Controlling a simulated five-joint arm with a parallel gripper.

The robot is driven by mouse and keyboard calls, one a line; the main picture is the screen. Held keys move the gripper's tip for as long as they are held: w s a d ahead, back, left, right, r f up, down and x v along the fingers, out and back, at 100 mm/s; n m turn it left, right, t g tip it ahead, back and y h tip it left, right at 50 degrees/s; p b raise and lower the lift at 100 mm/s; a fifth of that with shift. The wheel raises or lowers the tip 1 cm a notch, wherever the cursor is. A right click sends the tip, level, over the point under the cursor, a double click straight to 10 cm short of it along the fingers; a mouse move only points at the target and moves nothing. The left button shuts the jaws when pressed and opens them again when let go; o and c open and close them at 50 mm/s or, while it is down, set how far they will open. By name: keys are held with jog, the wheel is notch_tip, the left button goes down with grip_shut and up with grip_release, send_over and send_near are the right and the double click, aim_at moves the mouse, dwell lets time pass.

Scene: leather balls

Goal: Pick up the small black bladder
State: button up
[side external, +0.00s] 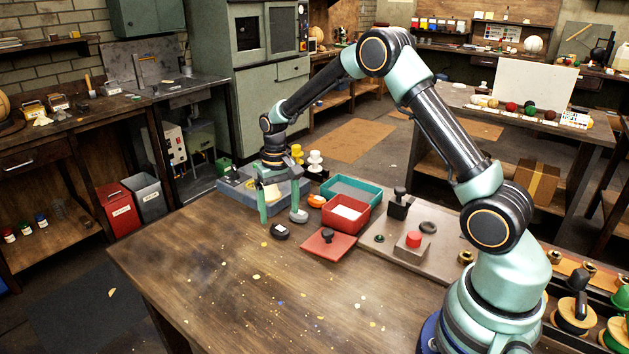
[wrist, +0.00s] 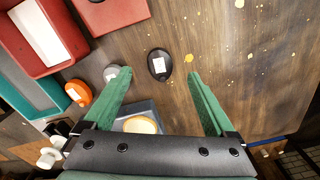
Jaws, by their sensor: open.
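The small black bladder (side external: 280,230) is a dark oval with a white label, lying on the wooden table. In the wrist view the bladder (wrist: 159,54) lies just beyond the fingertips, between their lines. My gripper (side external: 281,215) points down with its two green fingers spread, and it is empty. In the wrist view my gripper (wrist: 160,74) shows a wide gap between the fingers. The fingers look apart from the bladder; their exact height above the table is hard to tell.
A grey round piece (wrist: 112,73) sits close by the left finger in the wrist view. A red plate (side external: 328,245), a red tray (side external: 346,228), a teal tray (side external: 372,187) and an orange piece (side external: 317,201) stand nearby. The table's front is clear apart from paint specks.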

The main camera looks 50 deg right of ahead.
aim_at(280, 229)
jog(key=shift+w+f, duration=0.1)
jog(key=shift+f, duration=2.65)
grip_shut()
